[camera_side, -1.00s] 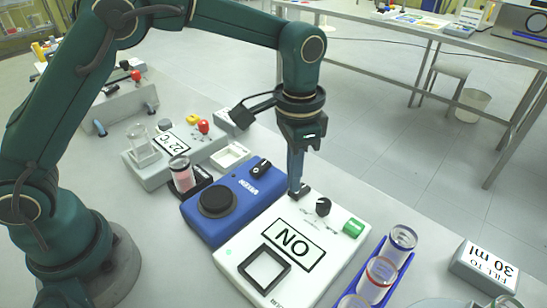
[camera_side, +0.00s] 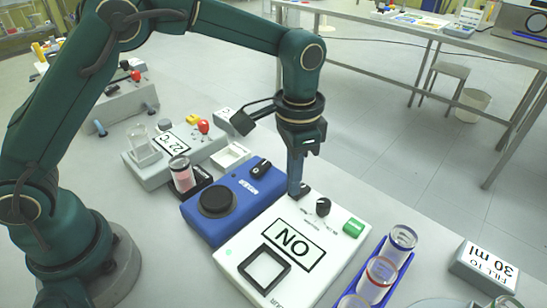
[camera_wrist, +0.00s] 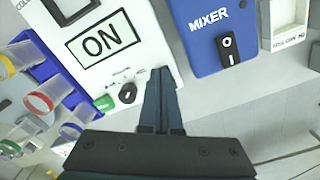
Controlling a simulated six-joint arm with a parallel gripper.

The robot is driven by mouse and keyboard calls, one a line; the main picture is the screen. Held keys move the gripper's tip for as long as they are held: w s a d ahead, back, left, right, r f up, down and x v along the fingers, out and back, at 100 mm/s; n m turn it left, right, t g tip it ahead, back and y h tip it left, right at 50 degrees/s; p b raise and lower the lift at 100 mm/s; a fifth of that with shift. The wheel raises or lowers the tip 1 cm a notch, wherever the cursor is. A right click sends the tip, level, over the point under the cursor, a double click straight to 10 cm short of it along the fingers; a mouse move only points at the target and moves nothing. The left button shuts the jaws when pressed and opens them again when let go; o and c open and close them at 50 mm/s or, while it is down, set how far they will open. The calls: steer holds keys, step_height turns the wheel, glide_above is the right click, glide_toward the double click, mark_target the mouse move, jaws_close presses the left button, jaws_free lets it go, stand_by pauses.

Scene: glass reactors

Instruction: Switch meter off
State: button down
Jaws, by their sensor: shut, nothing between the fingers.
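The meter (camera_side: 235,262) is a white box in the side view with a display (camera_side: 293,245) reading ON, a black-framed square window, a black knob (camera_side: 323,206) and a green button (camera_side: 353,227). It also shows in the wrist view (camera_wrist: 75,20), where the display (camera_wrist: 104,40) reads ON too. My gripper (camera_side: 294,192) is shut and empty, pointing down. Its tips are at a small black part (camera_side: 304,188) on the meter's far edge, probably a switch. The fingers (camera_wrist: 162,72) partly hide that part, and I cannot tell whether they touch it.
The blue mixer (camera_side: 240,192) stands directly beside the meter, with a black switch and round pad. A grey block reading "FILL TO 30 ml" (camera_side: 484,268) stands at the right.

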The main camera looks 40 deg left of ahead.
steer(key=shift+f, duration=0.6)
steer(key=shift+r, duration=3.55)
